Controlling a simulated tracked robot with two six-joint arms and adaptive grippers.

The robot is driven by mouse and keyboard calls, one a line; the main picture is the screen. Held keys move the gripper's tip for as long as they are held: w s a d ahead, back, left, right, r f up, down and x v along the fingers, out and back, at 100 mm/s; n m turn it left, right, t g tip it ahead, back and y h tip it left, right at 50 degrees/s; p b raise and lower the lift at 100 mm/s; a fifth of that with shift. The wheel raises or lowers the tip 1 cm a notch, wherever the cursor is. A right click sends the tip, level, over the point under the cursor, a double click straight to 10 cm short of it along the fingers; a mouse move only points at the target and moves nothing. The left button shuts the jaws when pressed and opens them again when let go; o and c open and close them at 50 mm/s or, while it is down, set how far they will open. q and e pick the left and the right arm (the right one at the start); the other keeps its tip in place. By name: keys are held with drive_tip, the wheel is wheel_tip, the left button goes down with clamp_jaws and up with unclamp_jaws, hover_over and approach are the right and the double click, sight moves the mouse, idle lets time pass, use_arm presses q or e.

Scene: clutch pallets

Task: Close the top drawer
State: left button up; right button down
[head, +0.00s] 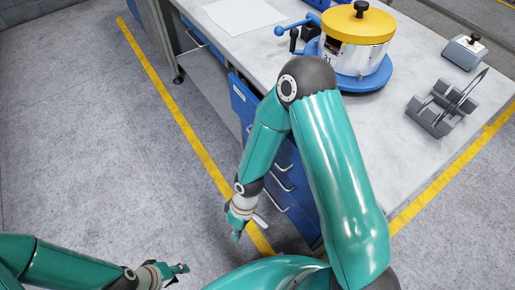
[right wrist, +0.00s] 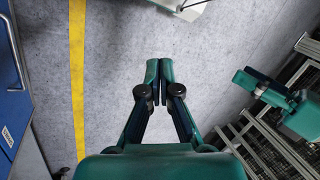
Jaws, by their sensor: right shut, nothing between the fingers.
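The blue drawer unit (head: 290,178) stands under the workbench in the head view, with several pale handles on its front. A blue panel with a yellow-white label (head: 240,94) shows at its upper left. My right arm hides much of the top drawer, so I cannot tell how far it stands out. My right gripper (head: 237,236) is low in front of the drawers, pointing down, shut and empty. In the right wrist view its fingers (right wrist: 160,82) are together, with a blue front (right wrist: 15,85) at the left edge. My left gripper (head: 178,273) is at the bottom left, its fingers too small to read.
On the white bench top (head: 400,165) are a yellow and blue machine (head: 357,45), a grey fixture (head: 440,107) and a small grey box (head: 464,52). A paper sheet (head: 243,14) lies at the back. The grey floor (head: 100,130) left of the yellow line (head: 175,105) is clear.

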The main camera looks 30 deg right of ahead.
drive_tip(key=w+d+r+n+t+h+p, duration=0.1)
drive_tip(key=w+r+n+h, duration=0.35)
drive_tip(key=r, duration=0.35)
drive_tip(key=w+d+r+n+t+h, duration=0.1)
drive_tip(key=w+r+n+h, duration=0.3)
drive_tip(key=r, duration=0.4)
drive_tip(key=w+d+r+n+h+p, duration=0.1)
drive_tip(key=w+d+r+n+h, duration=0.15)
drive_tip(key=w+r+n, duration=0.35)
use_arm(q)
drive_tip(key=shift+r+b, duration=0.4)
drive_tip(key=shift+r, duration=0.4)
use_arm(e)
drive_tip(key=s+d+f, duration=0.1)
drive_tip(key=d+f, duration=0.5)
drive_tip(key=d, duration=0.3)
drive_tip(key=shift+s+d+f+m, duration=0.15)
drive_tip(key=shift+f+m, duration=0.2)
